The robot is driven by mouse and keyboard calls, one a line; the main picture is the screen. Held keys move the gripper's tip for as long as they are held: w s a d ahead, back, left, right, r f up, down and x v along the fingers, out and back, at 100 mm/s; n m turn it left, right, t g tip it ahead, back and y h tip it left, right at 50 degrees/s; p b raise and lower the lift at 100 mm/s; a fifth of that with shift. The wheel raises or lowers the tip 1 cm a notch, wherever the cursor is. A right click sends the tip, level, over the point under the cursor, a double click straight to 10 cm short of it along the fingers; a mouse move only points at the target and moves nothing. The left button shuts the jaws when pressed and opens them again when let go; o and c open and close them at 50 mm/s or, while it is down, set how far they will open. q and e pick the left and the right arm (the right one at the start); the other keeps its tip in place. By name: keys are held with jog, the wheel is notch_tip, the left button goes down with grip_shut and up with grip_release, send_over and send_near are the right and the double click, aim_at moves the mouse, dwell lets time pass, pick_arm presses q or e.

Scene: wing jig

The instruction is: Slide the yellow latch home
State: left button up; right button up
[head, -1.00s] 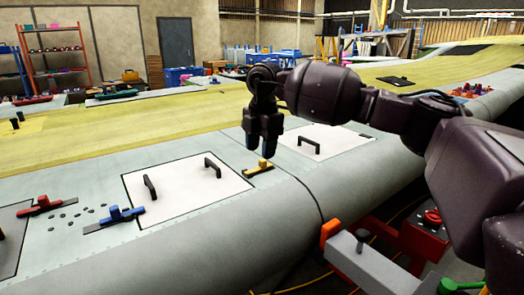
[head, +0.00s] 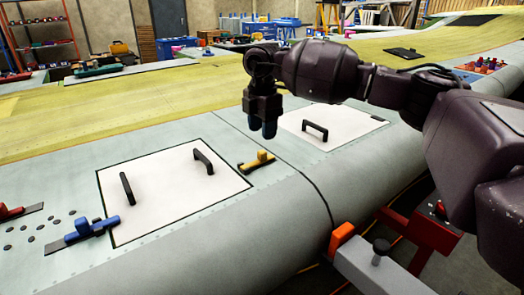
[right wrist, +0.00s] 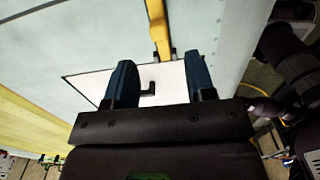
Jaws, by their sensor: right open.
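The yellow latch (head: 262,158) sits on a dark track on the grey wing skin, beside the right edge of a white panel (head: 165,195) with two black handles. My right gripper (head: 263,133) hangs fingers down above the wing, and in the head view it appears just above the latch. In the right wrist view its two blue fingers (right wrist: 160,85) are apart with nothing between them. The yellow latch (right wrist: 160,30) shows beyond the fingertips there, not touched by them. My left gripper is in neither view.
A blue latch (head: 85,232) and a red latch (head: 10,212) lie at the left. A second white panel (head: 320,125) with a black handle is to the right. A grey bar with an orange end (head: 342,236) stands at the wing's front edge.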

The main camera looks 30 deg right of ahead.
aim_at(262, 151)
notch_tip(262, 151, down, 7)
jog(key=shift+w+f, duration=0.1)
jog(key=shift+f, duration=0.1)
dwell(0.3)
grip_shut()
